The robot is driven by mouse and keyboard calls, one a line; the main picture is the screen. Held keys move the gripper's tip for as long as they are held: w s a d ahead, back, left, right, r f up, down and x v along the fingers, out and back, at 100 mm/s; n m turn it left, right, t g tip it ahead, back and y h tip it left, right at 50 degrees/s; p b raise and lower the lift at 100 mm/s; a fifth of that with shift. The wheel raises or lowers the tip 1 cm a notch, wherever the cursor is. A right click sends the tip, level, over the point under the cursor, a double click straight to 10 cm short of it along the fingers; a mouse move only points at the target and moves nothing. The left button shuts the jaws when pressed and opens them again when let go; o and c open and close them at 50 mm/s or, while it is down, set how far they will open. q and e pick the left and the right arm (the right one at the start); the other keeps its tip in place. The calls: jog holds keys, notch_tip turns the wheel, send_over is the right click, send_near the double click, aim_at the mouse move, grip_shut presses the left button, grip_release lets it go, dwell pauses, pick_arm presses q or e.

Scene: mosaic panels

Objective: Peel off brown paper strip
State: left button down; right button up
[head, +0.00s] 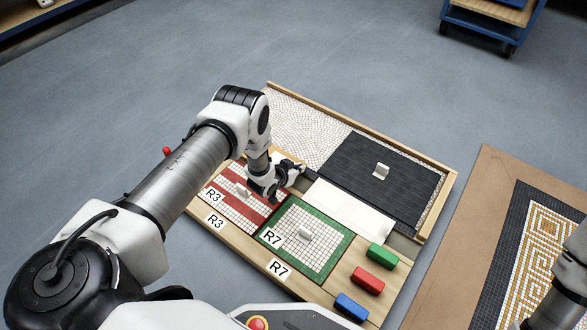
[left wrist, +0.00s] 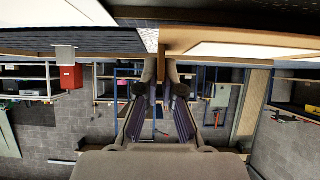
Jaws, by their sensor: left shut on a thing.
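My left gripper (head: 292,176) is low over the mosaic board, by the upper left end of a white sheet (head: 350,213). In the left wrist view its fingers (left wrist: 161,72) are close together, shut on a thin piece. A brown strip (left wrist: 175,40) runs up from the fingertips there, so the piece looks like the brown paper strip; the grip is partly hidden. In the head view the gripper hides the strip. My right gripper is out of view; only part of its arm shows at the lower right.
A red-striped R3 panel (head: 216,189) and a green-bordered R7 panel (head: 337,262) lie near the gripper. Green (head: 382,256), red (head: 367,280) and blue (head: 351,307) blocks sit at the front. A dark panel (head: 400,193) lies behind. Another mosaic (head: 545,235) lies right.

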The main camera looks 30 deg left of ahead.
pick_arm(q)
notch_tip(320, 180, up, 7)
jog(key=p, duration=0.3)
jog(key=shift+r, duration=0.1)
notch_tip(320, 180, up, 9)
jog(key=p, duration=0.7)
jog(key=shift+p, duration=0.3)
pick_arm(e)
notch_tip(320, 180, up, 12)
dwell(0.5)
pick_arm(q)
jog(key=shift+r, duration=0.15)
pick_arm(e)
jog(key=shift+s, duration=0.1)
